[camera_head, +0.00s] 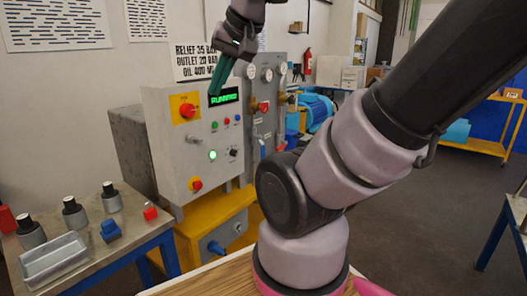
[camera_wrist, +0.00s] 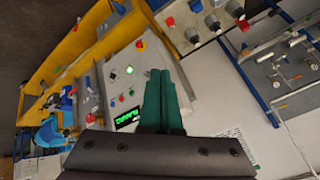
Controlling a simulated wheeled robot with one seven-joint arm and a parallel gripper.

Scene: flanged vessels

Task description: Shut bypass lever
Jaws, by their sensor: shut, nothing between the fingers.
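My gripper (camera_head: 217,86) hangs in front of the top of the grey control cabinet (camera_head: 171,151), its green fingers together and empty. In the wrist view the shut fingers (camera_wrist: 160,74) point across the cabinet face. A grey gauge panel (camera_head: 258,123) stands just right of the cabinet in the head view. It carries a red-handled valve (camera_head: 263,107) and a small blue lever (camera_head: 262,148). No label tells which handle is the bypass lever. The green display (camera_head: 224,97) reads RUNNING, and it also shows in the wrist view (camera_wrist: 128,117).
A bench (camera_head: 127,238) at the left holds a metal tray (camera_head: 54,262), several black-capped vessels and red and blue blocks. A yellow base (camera_head: 205,226) lies under the cabinet. A blue motor (camera_head: 317,110) stands behind the panel. Open floor shows at the right.

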